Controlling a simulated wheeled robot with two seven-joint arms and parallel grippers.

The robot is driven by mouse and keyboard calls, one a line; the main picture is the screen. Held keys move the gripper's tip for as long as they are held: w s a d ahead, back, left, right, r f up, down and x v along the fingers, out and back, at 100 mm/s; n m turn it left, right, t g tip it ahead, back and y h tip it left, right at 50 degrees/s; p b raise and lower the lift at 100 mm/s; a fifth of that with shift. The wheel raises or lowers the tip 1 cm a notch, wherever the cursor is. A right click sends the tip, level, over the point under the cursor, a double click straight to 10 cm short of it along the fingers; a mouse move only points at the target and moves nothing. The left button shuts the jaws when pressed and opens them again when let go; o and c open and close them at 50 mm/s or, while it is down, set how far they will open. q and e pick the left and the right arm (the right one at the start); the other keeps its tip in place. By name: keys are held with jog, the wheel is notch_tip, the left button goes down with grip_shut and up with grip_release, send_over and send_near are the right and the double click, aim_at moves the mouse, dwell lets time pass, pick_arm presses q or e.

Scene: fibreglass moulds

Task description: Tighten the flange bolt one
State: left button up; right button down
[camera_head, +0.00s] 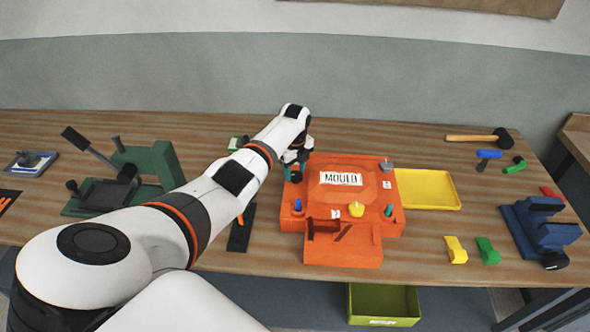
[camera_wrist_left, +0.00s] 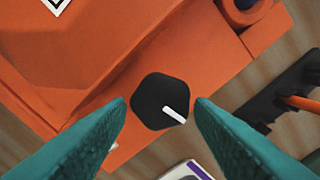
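The orange mould (camera_head: 322,221), with a white "MOULD" label, lies mid-table. In the left wrist view, a black many-sided bolt head (camera_wrist_left: 152,92) with a white pointer mark sits on a corner of the orange mould (camera_wrist_left: 110,50). I take it for flange bolt one; my left gripper hides it in the head view. My left gripper (camera_head: 291,172) is over the mould's far left corner. Its teal fingers (camera_wrist_left: 160,104) are open, one on each side of the bolt head, with gaps visible; I cannot tell their height against it. My right gripper is out of view.
Other mould fittings include a blue one (camera_head: 298,204), a yellow knob (camera_head: 356,209) and a grey one (camera_head: 386,165). A green press (camera_head: 153,160) stands left, a yellow tray (camera_head: 428,190) and blue vise (camera_head: 535,222) right. A black tool (camera_head: 241,232) lies left of the mould.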

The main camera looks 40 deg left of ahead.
aim_at(295, 172)
pick_arm(q)
jog(key=shift+o, duration=1.1)
notch_tip(295, 172, up, 12)
jog(key=b, duration=0.2)
jog(key=shift+b, duration=0.35)
